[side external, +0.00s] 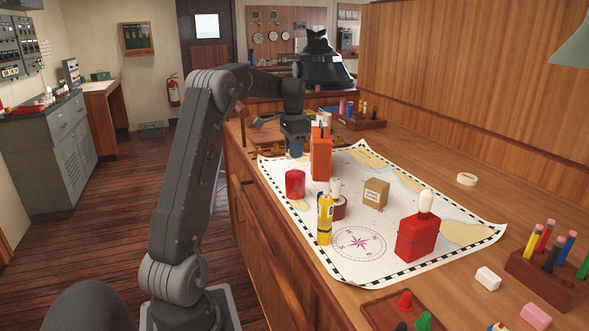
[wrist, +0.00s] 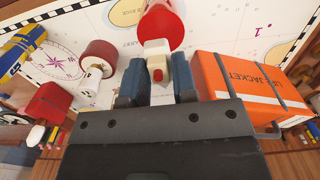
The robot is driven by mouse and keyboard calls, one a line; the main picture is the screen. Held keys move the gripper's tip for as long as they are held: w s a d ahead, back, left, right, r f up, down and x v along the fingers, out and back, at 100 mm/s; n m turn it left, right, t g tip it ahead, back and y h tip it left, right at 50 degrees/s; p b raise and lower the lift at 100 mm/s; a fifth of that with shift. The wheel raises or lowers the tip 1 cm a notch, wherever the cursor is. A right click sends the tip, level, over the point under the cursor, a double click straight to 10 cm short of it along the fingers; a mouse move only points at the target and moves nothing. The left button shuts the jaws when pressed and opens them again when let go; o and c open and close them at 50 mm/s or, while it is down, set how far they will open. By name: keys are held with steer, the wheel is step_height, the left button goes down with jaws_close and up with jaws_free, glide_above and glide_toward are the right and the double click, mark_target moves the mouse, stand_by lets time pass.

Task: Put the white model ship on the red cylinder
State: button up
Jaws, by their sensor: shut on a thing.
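In the wrist view the white model ship (wrist: 156,54), with a red part on it, sits between the blue fingertips of my gripper (wrist: 157,84). My gripper is shut on it. The red cylinder (wrist: 164,24) shows just beyond the ship in that view, partly overlapped by it. In the side view the red cylinder (side external: 295,185) stands upright on the left part of the chart. My gripper (side external: 294,150) points down behind it, towards the far end of the chart. The ship cannot be made out there. Whether the ship touches anything below is not clear.
An orange life jacket box (side external: 321,158) stands close to the right of my gripper. A yellow bottle (side external: 325,220), a dark red roll (side external: 339,208) with a white object, a cardboard box (side external: 376,193) and a red can (side external: 418,238) stand on the chart (side external: 465,237).

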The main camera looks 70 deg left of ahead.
mark_target(294, 174)
steer(key=shift+f, duration=2.55)
steer(key=o, duration=0.9)
steer(key=shift+f, duration=0.15)
